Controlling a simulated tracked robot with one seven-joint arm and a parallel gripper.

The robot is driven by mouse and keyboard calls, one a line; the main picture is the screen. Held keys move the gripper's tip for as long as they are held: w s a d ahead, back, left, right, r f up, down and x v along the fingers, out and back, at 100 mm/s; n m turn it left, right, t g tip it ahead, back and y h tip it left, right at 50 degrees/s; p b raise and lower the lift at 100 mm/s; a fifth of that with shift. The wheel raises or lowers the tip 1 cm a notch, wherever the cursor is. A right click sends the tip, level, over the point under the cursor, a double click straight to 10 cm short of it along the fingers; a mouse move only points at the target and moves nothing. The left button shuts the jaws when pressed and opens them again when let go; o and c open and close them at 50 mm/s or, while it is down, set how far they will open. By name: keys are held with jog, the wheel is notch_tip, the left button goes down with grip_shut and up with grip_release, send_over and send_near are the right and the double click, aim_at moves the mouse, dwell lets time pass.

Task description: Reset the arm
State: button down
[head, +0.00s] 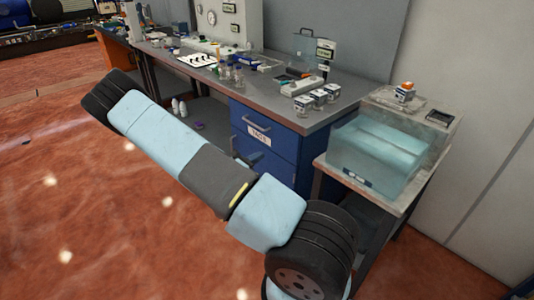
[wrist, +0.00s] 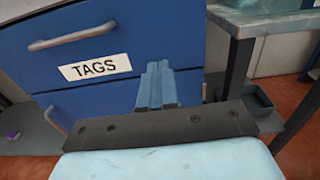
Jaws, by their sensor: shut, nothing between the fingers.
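My arm stretches across the head view from the lower right to the upper left, in light blue and dark grey. My gripper (wrist: 156,86) shows in the wrist view as two blue fingers side by side, shut and empty. It is in front of the blue drawer cabinet (wrist: 185,30), below and right of the TAGS label (wrist: 95,66). In the head view, the gripper is mostly hidden behind my arm, near the cabinet front.
The cabinet (head: 290,160) stands under a grey workbench (head: 335,112) with boxes and small items. A side table (head: 400,200) to its right holds a translucent bluish bin (head: 375,155). The reddish floor (head: 60,220) at left is clear.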

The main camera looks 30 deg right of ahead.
jog(key=shift+s+a, duration=0.25)
jog(key=shift+a, duration=0.9)
jog(key=s+a+r+m+y, duration=0.5)
jog(key=s+r, duration=0.4)
jog(key=r, duration=0.4)
jog(key=s+a+r+m+t+y, duration=0.1)
jog(key=s+a+r+m+y, duration=0.5)
jog(key=s+r, duration=0.4)
jog(key=s+a+r+m+t+y, duration=0.1)
jog(key=s+a+r+m+y, duration=0.5)
jog(key=r, duration=1.1)
jog(key=shift+s+r+m+y, duration=0.35)
jog(key=shift+s+m, duration=1.15)
jog(key=shift+s, duration=0.7)
